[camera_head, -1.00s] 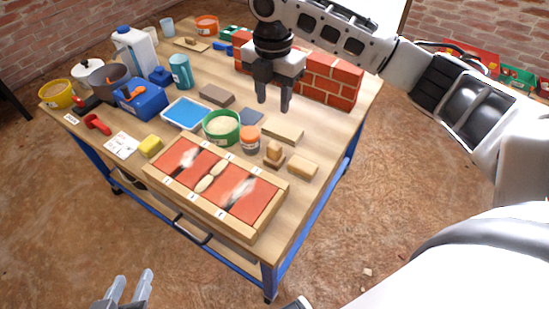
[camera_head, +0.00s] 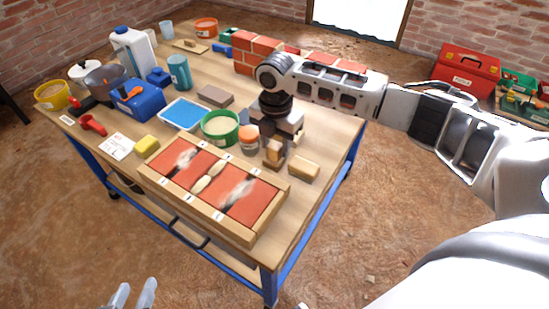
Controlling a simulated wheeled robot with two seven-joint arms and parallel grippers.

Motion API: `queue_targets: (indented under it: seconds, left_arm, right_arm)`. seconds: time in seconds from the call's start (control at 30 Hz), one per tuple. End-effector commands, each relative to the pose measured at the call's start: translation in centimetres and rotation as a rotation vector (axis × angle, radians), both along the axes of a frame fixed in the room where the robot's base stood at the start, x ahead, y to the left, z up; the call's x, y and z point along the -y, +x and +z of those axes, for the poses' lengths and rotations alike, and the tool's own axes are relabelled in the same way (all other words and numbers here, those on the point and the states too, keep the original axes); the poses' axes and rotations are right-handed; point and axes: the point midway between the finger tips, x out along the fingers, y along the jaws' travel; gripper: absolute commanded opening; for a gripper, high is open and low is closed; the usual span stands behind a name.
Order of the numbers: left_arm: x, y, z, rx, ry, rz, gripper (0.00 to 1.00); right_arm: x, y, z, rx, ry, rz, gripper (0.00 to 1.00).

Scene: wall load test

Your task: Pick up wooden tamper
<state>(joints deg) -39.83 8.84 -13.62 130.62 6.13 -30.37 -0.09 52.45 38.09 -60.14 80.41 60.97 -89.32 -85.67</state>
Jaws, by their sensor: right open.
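The wooden tamper (camera_head: 274,156), a small light-brown block with a grip on top, stands on the table just right of the orange-lidded jar. My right gripper (camera_head: 276,147) is open and pointing down at the tamper's upper part. Its fingers look to be on either side of the grip, but I cannot tell whether they touch it. My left gripper (camera_head: 133,296) is at the bottom edge, empty, with its two fingers apart, away from the table.
A wooden frame with red panels (camera_head: 248,238) lies in front of the tamper. A tan block (camera_head: 304,169) is close on its right. The green tub (camera_head: 220,137) and orange-lidded jar (camera_head: 248,143) are on its left. A brick wall piece (camera_head: 243,67) stands behind.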

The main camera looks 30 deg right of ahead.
Motion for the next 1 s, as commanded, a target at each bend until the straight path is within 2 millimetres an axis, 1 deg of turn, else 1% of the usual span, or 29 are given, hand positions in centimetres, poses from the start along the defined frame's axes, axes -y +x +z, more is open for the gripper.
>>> queue_targets:
  seconds: [0.03, 0.1, 0.33, 0.37, 0.4, 0.47, 0.83, 1.0]
  left_arm:
    - [0.1, 0.0, -0.5, -0.01, 0.0, -0.003, 0.36]
    - [0.2, 0.0, -0.8, -0.018, 0.001, -0.006, 0.36]
    - [0.2, 0.3, -0.7, -0.012, 0.001, -0.006, 0.36]
    - [0.2, 0.3, -0.6, -0.011, 0.0, -0.006, 0.36]
    - [0.2, 0.3, -0.6, -0.01, 0.0, -0.006, 0.36]
    - [0.2, 0.3, -0.5, -0.008, 0.0, -0.005, 0.36]
    - [0.1, 0.2, -0.4, -0.008, 0.0, -0.002, 0.36]
    - [-0.1, 0.1, 0.3, 0.0, 0.003, 0.001, 0.36]
  right_arm:
    - [0.0, 0.0, -0.7, -0.001, -0.001, 0.001, 0.42]
    - [0.0, 0.0, -1.0, -0.001, -0.001, 0.0, 0.42]
    - [0.0, 0.0, -1.1, 0.0, 0.0, 0.001, 0.42]
    - [0.0, 0.0, -1.1, 0.0, 0.0, 0.001, 0.36]
    - [0.0, 0.0, -1.1, 0.0, 0.0, 0.001, 0.25]
    - [-0.1, 0.0, -1.1, 0.0, 0.0, 0.001, 0.09]
    - [-0.1, 0.0, -0.7, 0.001, 0.001, 0.001, 0.09]
    - [-0.1, 0.1, 0.7, 0.003, 0.002, 0.001, 0.09]
